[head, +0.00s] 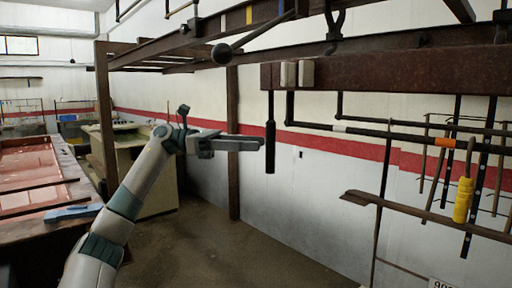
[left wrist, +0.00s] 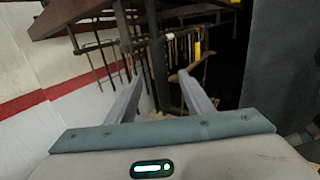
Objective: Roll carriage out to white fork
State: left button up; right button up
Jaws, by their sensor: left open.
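My left gripper (head: 258,143) reaches in from the left, open, its fingertips close beside a black upright handle (head: 270,148) hanging below the end of a rusty beam (head: 400,75). I cannot tell whether they touch. In the left wrist view the two fingers (left wrist: 156,76) stand apart, with dark upright bars beyond them. Two pale blocks (head: 297,73) sit on the beam's near end; which part is the carriage is unclear. A black rod with a white band (head: 339,128) and an orange band (head: 443,142) runs below the beam. My right gripper is out of view.
A yellow grip (head: 463,200) hangs among thin rods at the right, also seen in the left wrist view (left wrist: 197,48). A brown flat bar (head: 420,213) juts out below. A ball-ended rod (head: 222,53) hangs above my gripper. A rusty post (head: 233,145) stands behind. The floor (head: 240,255) is clear.

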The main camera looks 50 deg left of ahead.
pick_arm(q)
jog(key=shift+b+v, duration=0.45)
jog(key=shift+v, duration=1.45)
jog(key=shift+a, duration=0.1)
jog(key=p+v, duration=0.1)
jog(key=v, duration=1.6)
jog(key=shift+s+a, duration=0.15)
dwell(0.7)
